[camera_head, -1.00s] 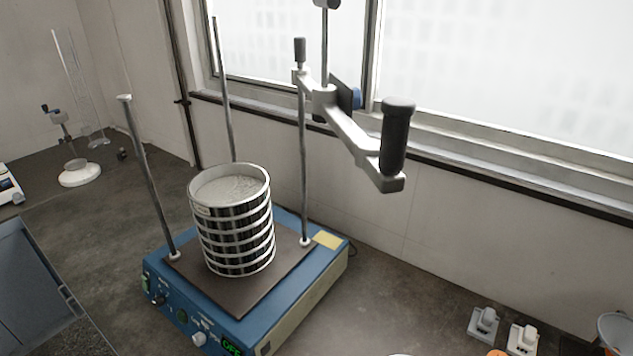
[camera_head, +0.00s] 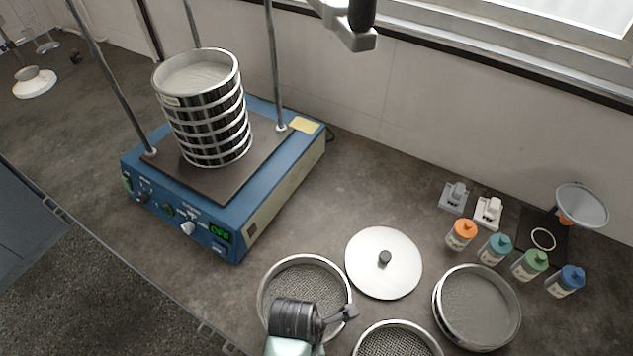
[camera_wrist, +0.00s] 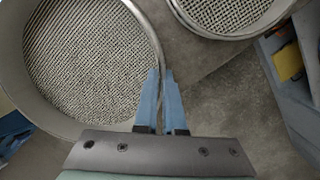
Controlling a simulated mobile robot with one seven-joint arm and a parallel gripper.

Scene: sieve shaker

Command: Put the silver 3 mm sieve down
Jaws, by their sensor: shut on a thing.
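The silver 3 mm sieve (camera_head: 302,281) is a round metal ring with a coarse mesh floor, near the front of the bench in the head view. In the wrist view its wall and mesh (camera_wrist: 85,55) fill the left side. My gripper (camera_head: 347,312) is shut on its right rim; the blue fingertips (camera_wrist: 161,82) pinch the wall in the wrist view. My dark wrist hides the sieve's near part. Whether the sieve touches the bench cannot be told.
A second coarse sieve (camera_head: 397,343) lies close by at the bottom edge, with a finer sieve (camera_head: 478,307) to its right. A round lid (camera_head: 383,263) lies just behind. The blue shaker (camera_head: 225,205) carries a sieve stack (camera_head: 208,125). Several bottles (camera_head: 497,247) stand at right.

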